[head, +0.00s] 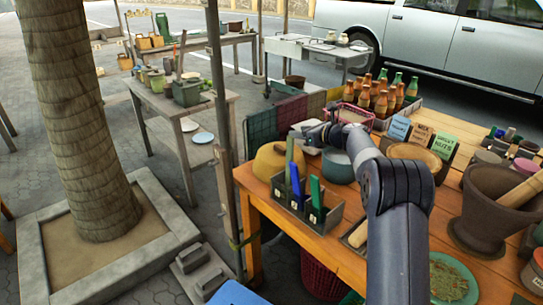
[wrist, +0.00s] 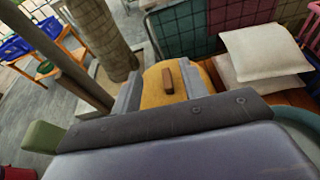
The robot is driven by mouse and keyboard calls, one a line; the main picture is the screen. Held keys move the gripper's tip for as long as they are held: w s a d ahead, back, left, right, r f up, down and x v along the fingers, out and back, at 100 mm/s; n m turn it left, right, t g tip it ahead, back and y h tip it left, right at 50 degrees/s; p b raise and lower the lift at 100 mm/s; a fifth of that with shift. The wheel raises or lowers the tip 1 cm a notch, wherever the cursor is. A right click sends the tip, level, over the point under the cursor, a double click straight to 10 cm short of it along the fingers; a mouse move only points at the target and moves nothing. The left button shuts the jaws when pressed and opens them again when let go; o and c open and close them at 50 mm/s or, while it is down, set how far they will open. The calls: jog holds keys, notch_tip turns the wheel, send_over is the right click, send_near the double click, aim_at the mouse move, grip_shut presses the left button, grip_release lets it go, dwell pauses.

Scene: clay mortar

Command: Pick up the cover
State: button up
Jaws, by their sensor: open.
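The cover (head: 272,167) is a yellow dome at the table's left end, partly behind an upright green item in the head view. In the wrist view the cover (wrist: 160,97) shows with a short brown block handle (wrist: 167,80) on top. In the wrist view my gripper (wrist: 162,72) is open, with one grey finger on each side of the handle. Nothing is held. I cannot tell how far the fingertips are above the cover.
A blue-grey pot (head: 338,166) stands right of the cover. A grey rack (head: 308,214) with blue and green items stands in front. White cushions (wrist: 265,52) lie close to the right finger. A metal post (head: 222,120) rises left of the table. Bottles (head: 384,93) stand behind.

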jog(key=b, duration=0.1)
send_near(282, 148)
jog(key=w+a, duration=0.1)
jog(key=shift+x, duration=1.15)
jog(key=shift+f+p+x, duration=0.2)
jog(key=shift+p+x, duration=0.45)
jog(key=shift+x, duration=2.25)
jog(key=shift+c, duration=0.4)
grip_shut()
